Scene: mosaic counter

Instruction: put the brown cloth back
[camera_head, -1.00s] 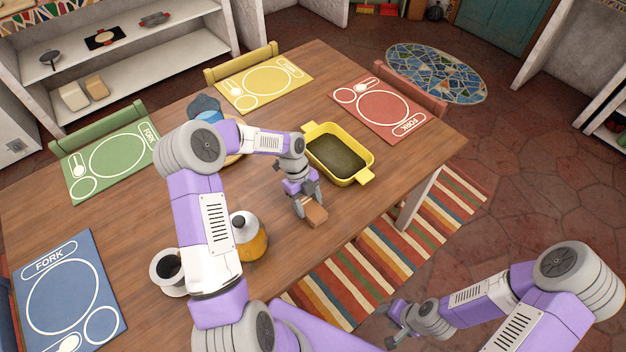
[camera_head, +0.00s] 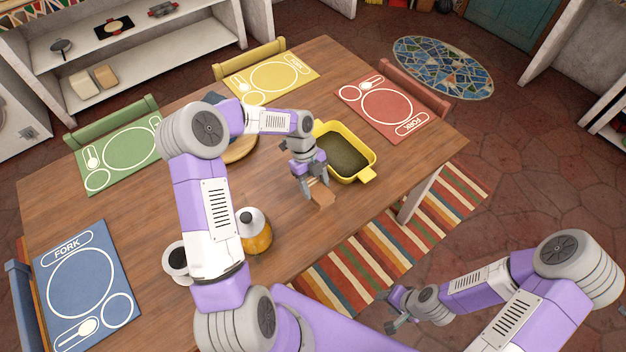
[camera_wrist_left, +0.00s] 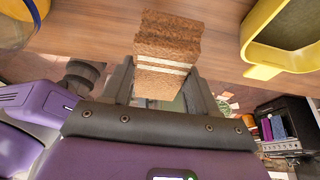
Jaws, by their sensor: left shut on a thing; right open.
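The brown cloth (camera_head: 321,195) is a small folded block near the table's front edge; in the left wrist view the cloth (camera_wrist_left: 168,52) shows a rough brown surface with pale stripes. My left gripper (camera_head: 311,190) is shut on it, with the fingers on either side. I cannot tell whether the cloth touches the table. My right gripper (camera_head: 396,312) is open and empty, low at the right, beyond the table edge and over the floor.
A yellow baking dish (camera_head: 368,174) stands just behind the cloth. An orange-and-white jar (camera_head: 254,232) and a cup (camera_head: 176,258) stand to the left. A wooden board (camera_head: 241,150) lies behind my left arm. Placemats line the table (camera_head: 150,210). Shelves (camera_head: 150,55) hold two tan blocks (camera_head: 106,76).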

